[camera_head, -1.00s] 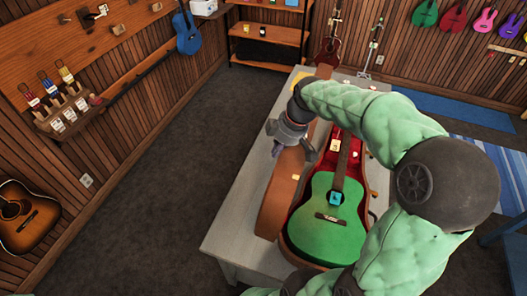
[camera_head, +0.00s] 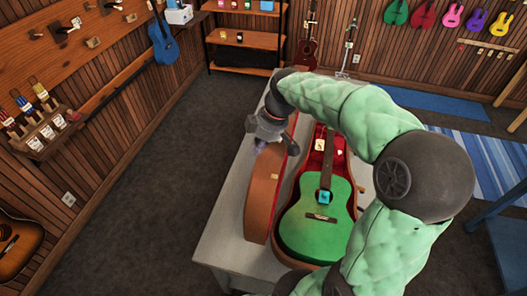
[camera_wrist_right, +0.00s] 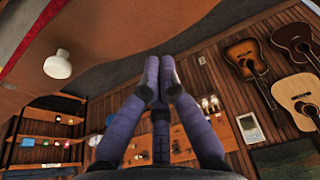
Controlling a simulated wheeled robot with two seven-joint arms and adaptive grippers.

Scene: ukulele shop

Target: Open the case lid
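The guitar case (camera_head: 347,160) lies on the table with a red lining and a green guitar (camera_head: 318,215) inside. Its tan lid (camera_head: 262,200) stands up on edge along the left side of the case, hinged open. My right gripper (camera_head: 259,148) is at the lid's upper left side, its purple fingers beyond the lid's outer face. In the right wrist view the fingers (camera_wrist_right: 160,72) are drawn together with nothing between them, just below the lid's tan surface (camera_wrist_right: 150,25). Whether they touch the lid is unclear. My left gripper is out of view.
The pale table (camera_head: 222,225) has a bare strip left of the lid. Open dark floor lies further left, up to the wooden wall with a tool rack. A shelf (camera_head: 245,40) stands at the back. A blue stool or table (camera_head: 505,235) is at right.

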